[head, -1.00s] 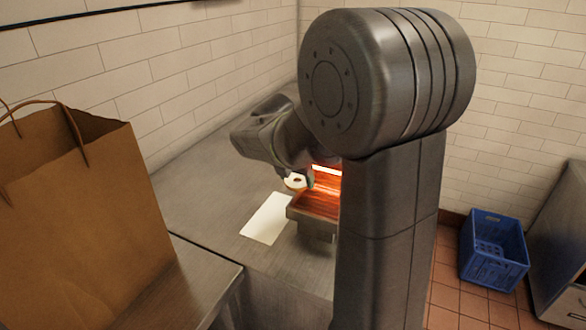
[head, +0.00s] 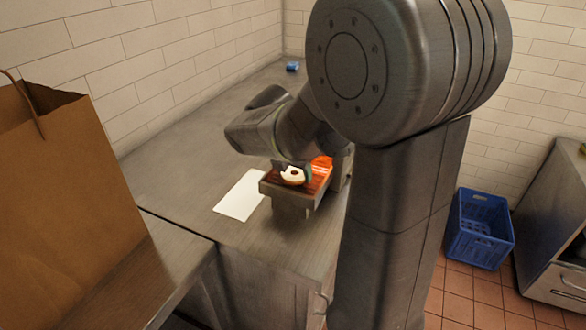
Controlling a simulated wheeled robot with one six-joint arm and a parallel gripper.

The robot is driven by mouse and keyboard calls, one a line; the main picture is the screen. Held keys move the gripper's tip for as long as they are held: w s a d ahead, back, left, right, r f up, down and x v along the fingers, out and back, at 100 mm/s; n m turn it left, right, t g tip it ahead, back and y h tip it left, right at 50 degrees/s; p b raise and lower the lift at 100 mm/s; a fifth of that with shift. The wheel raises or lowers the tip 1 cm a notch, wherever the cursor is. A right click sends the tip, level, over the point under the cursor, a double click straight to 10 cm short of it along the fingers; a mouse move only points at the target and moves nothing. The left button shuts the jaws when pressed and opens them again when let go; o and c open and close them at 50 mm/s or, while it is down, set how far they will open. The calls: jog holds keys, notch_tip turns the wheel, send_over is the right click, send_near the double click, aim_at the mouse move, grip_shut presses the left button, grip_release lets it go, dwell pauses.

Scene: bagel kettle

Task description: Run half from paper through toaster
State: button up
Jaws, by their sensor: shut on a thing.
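The bagel half (head: 293,174) has a pale cut face and a dark centre hole, and it is at the near end of the toaster (head: 292,201). My gripper (head: 293,172) is shut on the bagel half, just over the toaster's feed rack. I cannot tell whether the half touches the rack. The toaster glows orange inside, and my arm hides much of it. The white paper (head: 240,195) lies bare on the steel counter, left of the toaster.
A large brown paper bag (head: 70,190) stands on the near left surface. A small blue item (head: 292,66) sits at the counter's far end. A blue crate (head: 480,228) stands on the tiled floor at right. The counter left of the paper is clear.

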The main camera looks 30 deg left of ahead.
jog(key=shift+f, duration=0.15)
jog(key=o, duration=1)
jog(key=shift+o, duration=0.6)
jog(key=shift+o, duration=1)
notch_tip(320, 180, up, 7)
jog(key=p, duration=0.7)
